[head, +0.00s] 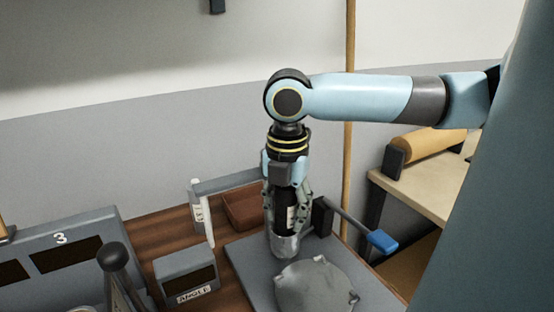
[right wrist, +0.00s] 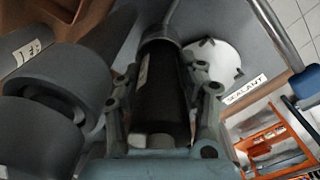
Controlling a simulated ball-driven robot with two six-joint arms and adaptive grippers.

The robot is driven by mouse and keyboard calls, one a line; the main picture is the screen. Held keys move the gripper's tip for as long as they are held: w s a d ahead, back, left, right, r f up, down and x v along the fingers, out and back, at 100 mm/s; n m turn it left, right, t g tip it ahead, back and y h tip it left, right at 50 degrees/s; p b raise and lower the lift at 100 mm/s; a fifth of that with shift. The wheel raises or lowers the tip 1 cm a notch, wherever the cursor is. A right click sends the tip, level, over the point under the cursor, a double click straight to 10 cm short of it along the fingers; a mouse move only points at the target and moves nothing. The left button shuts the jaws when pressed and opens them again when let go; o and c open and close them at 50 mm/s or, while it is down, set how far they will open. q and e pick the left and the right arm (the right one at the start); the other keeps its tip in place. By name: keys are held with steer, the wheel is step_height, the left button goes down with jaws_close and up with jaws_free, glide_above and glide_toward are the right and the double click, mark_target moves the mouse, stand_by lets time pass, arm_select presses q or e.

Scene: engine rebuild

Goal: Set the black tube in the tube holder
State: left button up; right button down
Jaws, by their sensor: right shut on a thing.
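My right gripper (head: 287,200) points down and is shut on the black tube (head: 285,214), which stands roughly upright with a pale label on its side. In the right wrist view the black tube (right wrist: 165,92) lies between the two fingers. A grey cup-like piece (head: 284,245) is at the tube's lower end; I cannot tell whether it is the tube's cap or part of the holder. The tube is over a grey plate (head: 250,265), whose label in the right wrist view reads SEALANT (right wrist: 246,89). My left gripper is not in view.
A black block (head: 322,216) and a lever with a blue handle (head: 382,241) are right of the tube. A brown box (head: 243,208), an ANGLE box (head: 187,277) and a black-knobbed lever (head: 115,257) are to the left.

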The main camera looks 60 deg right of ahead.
steer(key=shift+f+b, duration=0.55)
steer(key=shift+f, duration=0.1)
steer(key=c, duration=0.7)
jaws_free()
step_height(320, 180, up, 8)
steer(key=p, duration=0.7)
steer(key=shift+f, duration=0.2)
